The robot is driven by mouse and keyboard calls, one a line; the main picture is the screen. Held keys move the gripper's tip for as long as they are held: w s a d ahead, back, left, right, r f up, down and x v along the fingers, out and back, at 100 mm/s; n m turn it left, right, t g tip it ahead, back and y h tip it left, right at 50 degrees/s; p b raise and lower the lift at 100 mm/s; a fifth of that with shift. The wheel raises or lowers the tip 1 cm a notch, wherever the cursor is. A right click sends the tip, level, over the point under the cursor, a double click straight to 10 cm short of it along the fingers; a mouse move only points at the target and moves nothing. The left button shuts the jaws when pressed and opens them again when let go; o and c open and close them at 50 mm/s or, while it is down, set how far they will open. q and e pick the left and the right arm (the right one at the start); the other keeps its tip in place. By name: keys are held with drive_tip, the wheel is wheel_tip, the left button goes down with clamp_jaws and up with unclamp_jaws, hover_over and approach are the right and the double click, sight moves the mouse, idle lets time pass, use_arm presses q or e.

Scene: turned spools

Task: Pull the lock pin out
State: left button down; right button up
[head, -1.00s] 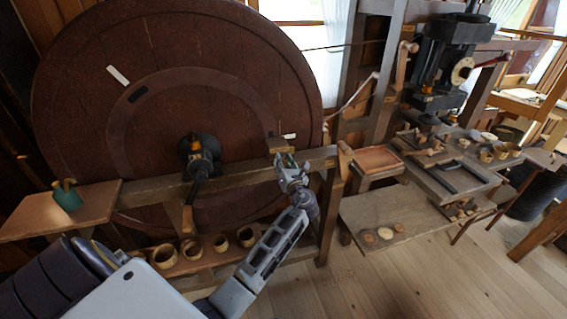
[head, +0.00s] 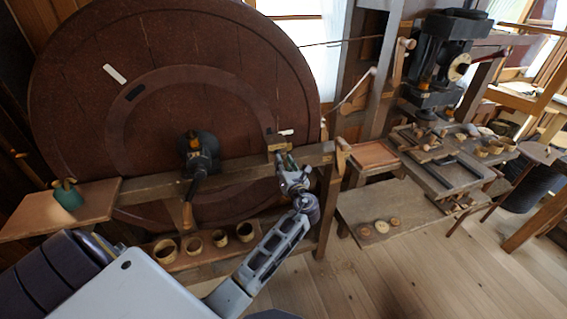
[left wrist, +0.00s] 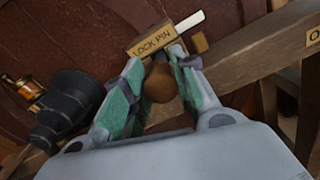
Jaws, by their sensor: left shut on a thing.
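The lock pin's rounded brown knob (left wrist: 160,82) shows in the left wrist view, just below a wooden plate lettered LOCK PIN (left wrist: 152,39). My left gripper (left wrist: 155,85) has its green-padded fingers closed on both sides of the knob. In the head view my left gripper (head: 287,165) is at the wooden beam in front of the large dark red wheel (head: 75,115), just below the label plate (head: 277,142). The pin's shaft is hidden, so I cannot tell how deep it sits. My right gripper is in neither view.
A crank with a wooden handle (head: 187,214) stands left of my gripper. A green pot (head: 68,198) is on the left shelf. Several wooden cups (head: 220,238) stand under the beam. A black press (head: 440,62) and a low bench (head: 400,215) are at the right.

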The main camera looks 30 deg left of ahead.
use_arm(q)
drive_tip(key=shift+d+f, duration=0.15)
drive_tip(key=c, duration=1.4)
unclamp_jaws()
drive_tip(key=shift+s, duration=0.1)
drive_tip(key=o, duration=0.3)
drive_tip(key=shift+s+d, duration=0.1)
drive_tip(key=v, duration=1.2)
